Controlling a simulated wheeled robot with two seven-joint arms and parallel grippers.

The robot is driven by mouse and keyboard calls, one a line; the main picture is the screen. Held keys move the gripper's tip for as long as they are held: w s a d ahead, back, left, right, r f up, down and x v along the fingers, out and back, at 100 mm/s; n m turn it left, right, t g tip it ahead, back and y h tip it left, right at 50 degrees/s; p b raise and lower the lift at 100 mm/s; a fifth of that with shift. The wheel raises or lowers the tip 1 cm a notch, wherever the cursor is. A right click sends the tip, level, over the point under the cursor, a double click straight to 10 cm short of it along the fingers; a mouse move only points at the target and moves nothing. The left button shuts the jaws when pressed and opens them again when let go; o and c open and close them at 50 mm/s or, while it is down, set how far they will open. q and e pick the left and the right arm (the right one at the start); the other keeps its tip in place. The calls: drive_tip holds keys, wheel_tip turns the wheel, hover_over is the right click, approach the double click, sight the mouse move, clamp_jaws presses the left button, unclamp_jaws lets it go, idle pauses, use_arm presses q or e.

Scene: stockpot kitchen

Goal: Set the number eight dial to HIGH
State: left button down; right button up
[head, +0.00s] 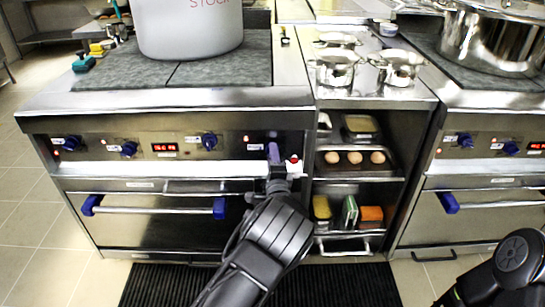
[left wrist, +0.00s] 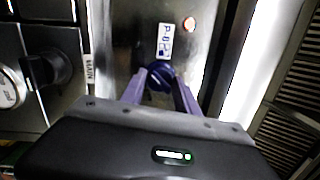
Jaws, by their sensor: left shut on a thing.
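My left gripper (head: 273,155) reaches the right end of the left range's control panel in the head view. In the left wrist view its purple fingers (left wrist: 160,92) are shut on a dark blue dial (left wrist: 160,76), one on each side. A small white label (left wrist: 164,42) is beside the dial; its print is too blurred to read surely, so I cannot confirm the number eight or the setting. In the head view the gripper mostly hides this dial. My right gripper is not in view; only part of my right arm shows at the lower right.
Other blue dials (head: 209,141) line the left panel, with a red display (head: 165,148). A red light (head: 294,158) is right of my gripper. Below is an oven handle (head: 155,209) with blue ends. Shelves with eggs (head: 354,157) stand to the right. A large stockpot (head: 188,30) stands above.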

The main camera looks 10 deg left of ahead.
use_arm(q)
drive_tip(key=c, duration=0.9)
unclamp_jaws()
drive_tip(key=shift+s, duration=0.1)
drive_tip(key=p+v, duration=0.1)
drive_tip(key=v, duration=0.6)
drive_tip(key=shift+s+d, duration=0.15)
drive_tip(key=shift+s, duration=0.15)
drive_tip(key=shift+f, duration=0.1)
